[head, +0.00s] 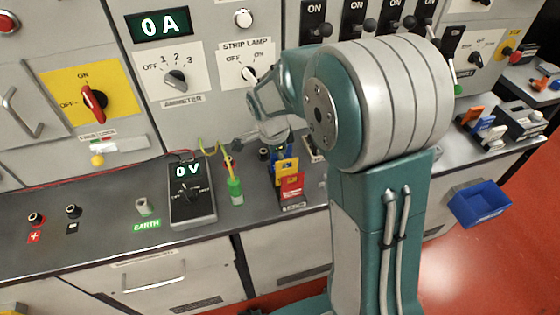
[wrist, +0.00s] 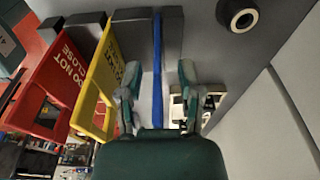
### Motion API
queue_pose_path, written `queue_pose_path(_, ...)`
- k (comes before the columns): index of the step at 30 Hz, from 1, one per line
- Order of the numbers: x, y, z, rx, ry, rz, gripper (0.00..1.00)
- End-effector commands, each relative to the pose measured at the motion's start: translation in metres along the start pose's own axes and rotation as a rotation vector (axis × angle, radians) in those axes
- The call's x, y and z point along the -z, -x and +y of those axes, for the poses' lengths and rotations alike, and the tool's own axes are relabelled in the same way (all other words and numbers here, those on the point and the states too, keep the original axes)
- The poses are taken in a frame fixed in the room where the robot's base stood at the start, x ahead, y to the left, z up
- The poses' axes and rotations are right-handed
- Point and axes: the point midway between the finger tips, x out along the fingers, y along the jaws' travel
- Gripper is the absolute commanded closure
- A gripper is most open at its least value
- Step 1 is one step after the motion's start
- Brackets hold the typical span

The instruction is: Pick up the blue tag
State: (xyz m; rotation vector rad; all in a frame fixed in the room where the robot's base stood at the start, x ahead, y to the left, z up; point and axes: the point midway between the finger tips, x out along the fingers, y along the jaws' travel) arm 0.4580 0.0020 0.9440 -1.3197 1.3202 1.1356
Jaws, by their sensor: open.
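The blue tag (wrist: 157,60) is seen edge-on in the wrist view, standing in a slot of a dark holder. My gripper (wrist: 158,82) is open, with one finger on each side of the blue tag and a gap visible on both sides. In the head view a bit of the blue tag (head: 280,151) shows behind the yellow one; my arm hides part of the area.
A voltage tester (head: 192,190) reading 0 V and a green-handled probe (head: 235,188) lie left of the tags on the bench. The upright panel (head: 210,105) with knobs rises close behind. A blue bin (head: 480,204) hangs at the right.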

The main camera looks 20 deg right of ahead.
Motion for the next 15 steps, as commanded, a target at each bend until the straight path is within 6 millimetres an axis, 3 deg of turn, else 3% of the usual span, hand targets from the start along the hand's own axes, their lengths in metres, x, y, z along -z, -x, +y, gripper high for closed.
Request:
queue_pose_path(3,0.0003,0.0003,-0.0001,0.000,0.000,0.000,0.53)
queue_pose_path(4,0.0005,0.0003,-0.0001,0.000,0.000,0.000,0.62)
queue_pose_path(6,0.0006,0.0004,-0.0001,0.000,0.000,0.000,0.93)
queue_pose_path(7,0.0006,0.0004,-0.0001,0.000,0.000,0.000,1.00)
queue_pose_path(15,-0.0001,0.0002,-0.0003,0.000,0.000,0.000,1.00)
